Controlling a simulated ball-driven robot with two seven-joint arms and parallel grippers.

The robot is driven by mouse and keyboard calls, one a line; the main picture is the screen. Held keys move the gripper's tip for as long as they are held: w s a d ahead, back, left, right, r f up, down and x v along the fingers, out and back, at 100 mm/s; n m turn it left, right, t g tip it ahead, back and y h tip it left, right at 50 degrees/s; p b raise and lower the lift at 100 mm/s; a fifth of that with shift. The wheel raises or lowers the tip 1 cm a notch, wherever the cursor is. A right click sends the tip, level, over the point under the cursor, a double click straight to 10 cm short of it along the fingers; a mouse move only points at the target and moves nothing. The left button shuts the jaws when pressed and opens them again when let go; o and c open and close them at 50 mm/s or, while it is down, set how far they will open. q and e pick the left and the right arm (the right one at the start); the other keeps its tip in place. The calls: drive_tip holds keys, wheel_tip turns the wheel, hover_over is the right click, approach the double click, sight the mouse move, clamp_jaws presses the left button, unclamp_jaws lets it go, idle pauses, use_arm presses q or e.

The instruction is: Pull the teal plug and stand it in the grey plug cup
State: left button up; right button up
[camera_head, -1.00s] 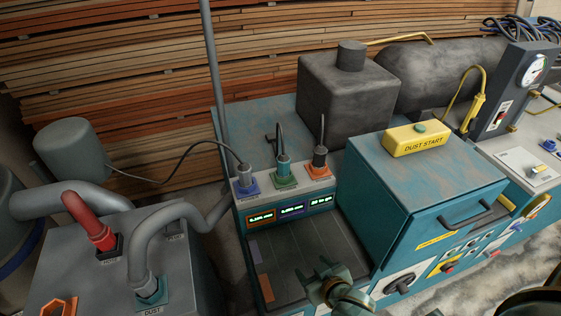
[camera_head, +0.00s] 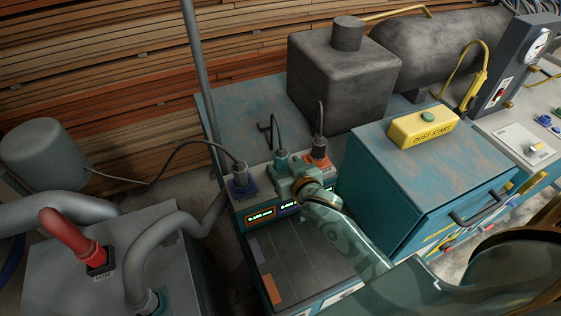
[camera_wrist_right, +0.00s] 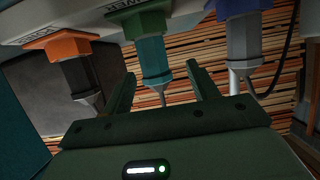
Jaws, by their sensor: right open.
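The teal plug (camera_head: 281,158) stands in the middle socket of the panel, its dark cable rising behind it. In the right wrist view, the teal plug (camera_wrist_right: 153,60) sits in a green socket collar (camera_wrist_right: 148,25), upside down in the picture. My right gripper (camera_head: 287,178) is at the front of this plug and hides the collar in the head view. In the wrist view its open fingers (camera_wrist_right: 160,75) lie to either side of the plug's cable end, with visible gaps. I cannot make out a grey plug cup. My left gripper is not in view.
A grey-blue plug (camera_head: 239,174) in a blue socket and a dark plug (camera_head: 319,148) in an orange socket flank the teal one closely. A teal cabinet (camera_head: 430,170) with a yellow dust start box (camera_head: 424,130) stands to the right. A red hose (camera_head: 68,235) is at left.

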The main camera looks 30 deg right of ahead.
drive_tip(key=x, duration=0.4)
drive_tip(key=b+x, duration=0.1)
drive_tip(key=x, duration=0.1)
drive_tip(key=shift+w+d+f, duration=0.3)
drive_tip(key=shift+d+f, duration=0.05)
drive_tip(key=shift+d, duration=0.05)
drive_tip(key=shift+r, duration=0.1)
drive_tip(key=shift+s, duration=0.1)
drive_tip(key=c, duration=1.1)
